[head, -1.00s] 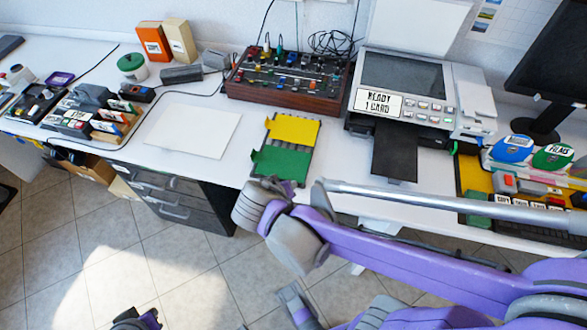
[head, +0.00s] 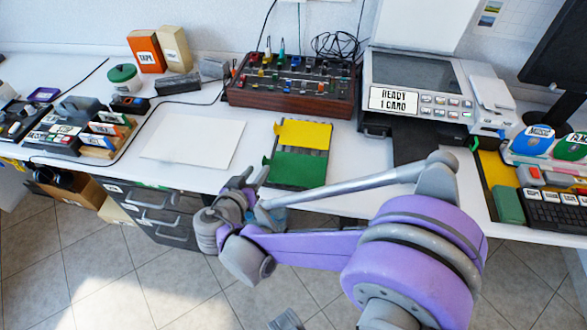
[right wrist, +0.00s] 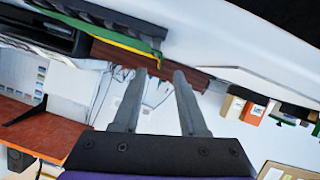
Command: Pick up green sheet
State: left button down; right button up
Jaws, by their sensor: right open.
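The green sheet (head: 297,168) lies on a dark holder at the table's front edge, with a small tab sticking out to its left. A yellow sheet (head: 303,133) lies behind it on the same holder. My right gripper (head: 254,178) is open and empty at the table edge, just left of the green sheet and apart from it. In the right wrist view its two fingers (right wrist: 155,78) stand apart with nothing between them. A green and yellow edge (right wrist: 112,38) shows beyond them at the upper left. My left gripper is not in view.
A white sheet (head: 193,143) lies left of the holder. A knobbed console (head: 290,88) stands behind it. A printer (head: 425,85) with a dark output tray (head: 412,142) stands to the right. Drawers (head: 150,210) sit below the table.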

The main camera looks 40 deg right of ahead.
aim_at(262, 164)
jog(key=x, duration=0.4)
jog(key=shift+r+b, duration=0.1)
jog(key=shift+b, duration=0.25)
grip_shut()
